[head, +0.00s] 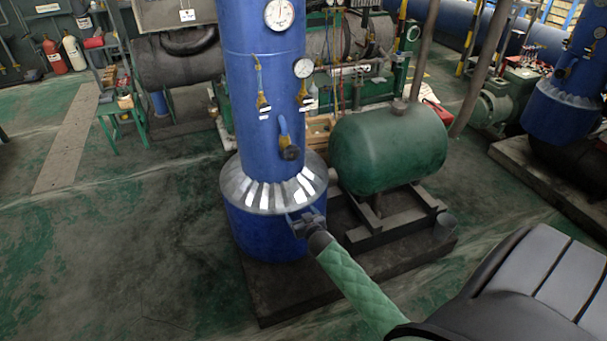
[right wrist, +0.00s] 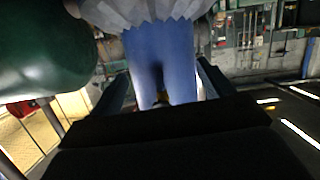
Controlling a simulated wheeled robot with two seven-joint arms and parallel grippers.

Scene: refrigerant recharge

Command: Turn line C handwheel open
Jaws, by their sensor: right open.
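A tall blue column (head: 262,60) stands in the middle of the head view. It carries small brass valves (head: 263,103) (head: 304,102) and a larger brass fitting (head: 289,152) with a blue handle. Their labels are too small to read, so I cannot tell which one is the line C handwheel. My right gripper (head: 306,221) is open in front of the column's lower part, below the pale flared skirt (head: 272,190) and the valves. In the right wrist view the open jaws (right wrist: 160,88) frame the blue column (right wrist: 158,50); a small yellowish spot shows low between them, unclear. My left gripper is out of view.
A green tank (head: 388,148) stands close right of the column on a dark plinth (head: 400,240). Dial gauges (head: 279,13) (head: 303,68) sit on the column above the valves. A green rack (head: 120,105) stands further left. The floor (head: 110,240) at left is clear.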

